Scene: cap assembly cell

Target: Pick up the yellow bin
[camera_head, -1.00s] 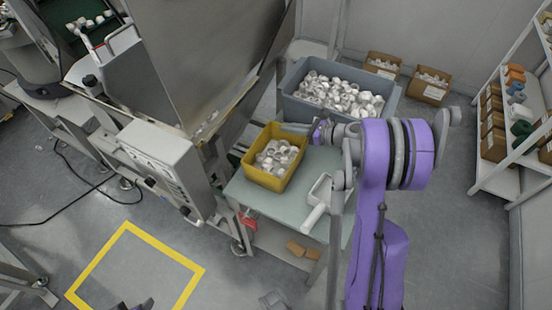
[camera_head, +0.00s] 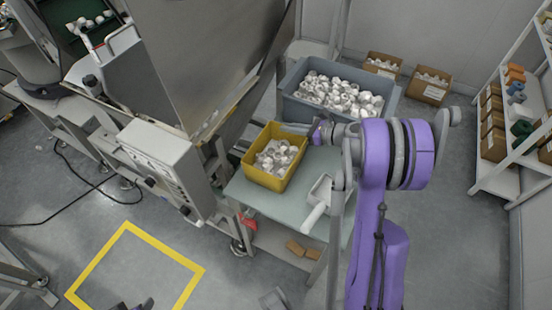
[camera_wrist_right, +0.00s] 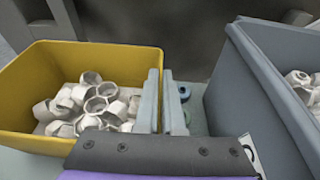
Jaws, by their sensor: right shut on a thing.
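The yellow bin (camera_head: 256,172) is upright on the small pale green table (camera_head: 252,199) and holds many white caps (camera_head: 276,157). In the right wrist view the yellow bin (camera_wrist_right: 30,138) fills the left side. My right gripper (camera_wrist_right: 160,100) is shut on the bin's side wall, with one finger inside over the caps and the other outside. In the head view my right gripper (camera_head: 292,128) reaches the bin's far right corner from the right. A small dark part at the bottom edge looks like my left gripper (camera_head: 140,304), mostly cut off.
A large grey bin (camera_head: 310,111) of white parts stands just behind the table, close to my right gripper. A white scoop (camera_head: 316,207) lies at the table's right side. A machine control box (camera_head: 160,150) is close on the left.

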